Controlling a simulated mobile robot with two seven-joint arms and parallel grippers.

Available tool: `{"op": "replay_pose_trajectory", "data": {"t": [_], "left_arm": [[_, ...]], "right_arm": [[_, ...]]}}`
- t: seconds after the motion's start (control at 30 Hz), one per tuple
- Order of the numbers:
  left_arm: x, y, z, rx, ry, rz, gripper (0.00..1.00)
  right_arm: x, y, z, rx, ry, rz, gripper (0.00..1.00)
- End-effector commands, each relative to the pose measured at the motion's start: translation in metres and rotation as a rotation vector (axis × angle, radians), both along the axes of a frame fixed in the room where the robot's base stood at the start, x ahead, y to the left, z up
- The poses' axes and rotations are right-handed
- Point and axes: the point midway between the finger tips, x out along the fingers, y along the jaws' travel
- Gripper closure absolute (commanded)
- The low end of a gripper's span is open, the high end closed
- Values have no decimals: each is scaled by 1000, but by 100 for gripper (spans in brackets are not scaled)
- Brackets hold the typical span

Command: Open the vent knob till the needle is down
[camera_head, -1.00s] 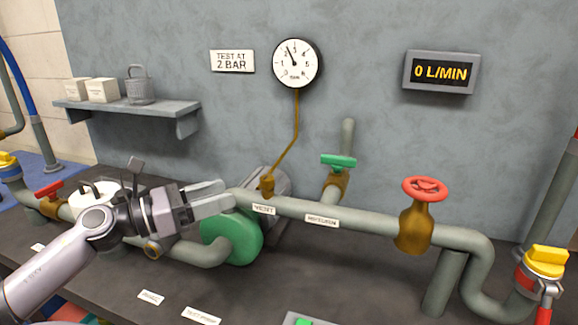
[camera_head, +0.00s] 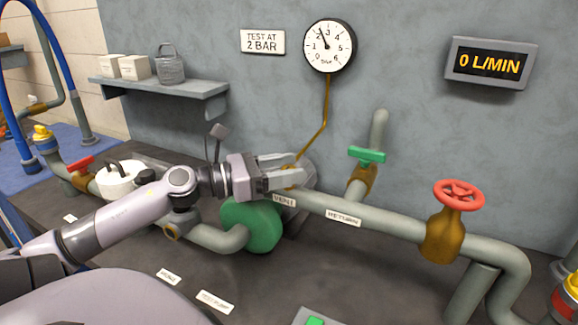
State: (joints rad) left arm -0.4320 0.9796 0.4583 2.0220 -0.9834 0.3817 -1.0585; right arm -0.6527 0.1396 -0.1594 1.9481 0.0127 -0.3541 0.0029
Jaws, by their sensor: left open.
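The round white pressure gauge (camera_head: 330,46) is on the wall, its needle pointing up-left at about 2. A thin brass tube (camera_head: 314,138) runs down from it to the pipe. The VENT label (camera_head: 284,201) is on the pipe just below my left gripper (camera_head: 300,167). That gripper is open, its two fingers reaching right, at the brass fitting above the label. The fingers mostly hide this fitting, so I cannot tell whether they touch it or see the knob clearly. My right gripper is not in view.
A green-handled valve (camera_head: 367,155) stands right of the gripper by the RETURN label (camera_head: 343,218). A red handwheel (camera_head: 459,195) is farther right. A green pump body (camera_head: 251,224) lies below the gripper. A display (camera_head: 488,63) reads 0 L/MIN.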

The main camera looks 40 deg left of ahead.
Motion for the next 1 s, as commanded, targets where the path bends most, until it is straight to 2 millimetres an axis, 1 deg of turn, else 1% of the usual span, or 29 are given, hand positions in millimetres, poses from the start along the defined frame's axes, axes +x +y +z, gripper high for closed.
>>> {"op": "replay_pose_trajectory", "data": {"t": [0.17,0.43,0.47,0.5,0.57,0.6,0.83,1.0], "left_arm": [[6,-3,0,0,1,0,45],[7,-3,0,0,1,1,45],[7,-3,0,0,1,1,48],[7,-3,0,0,1,1,62],[7,-3,0,0,1,1,81],[7,-3,0,0,1,1,94],[6,-3,0,0,1,6,95],[6,-4,1,1,3,33,95]], "right_arm": [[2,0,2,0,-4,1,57],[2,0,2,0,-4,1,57],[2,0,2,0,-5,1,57],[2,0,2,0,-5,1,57],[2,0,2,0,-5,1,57],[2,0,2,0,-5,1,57],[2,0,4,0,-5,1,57],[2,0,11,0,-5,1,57]]}}
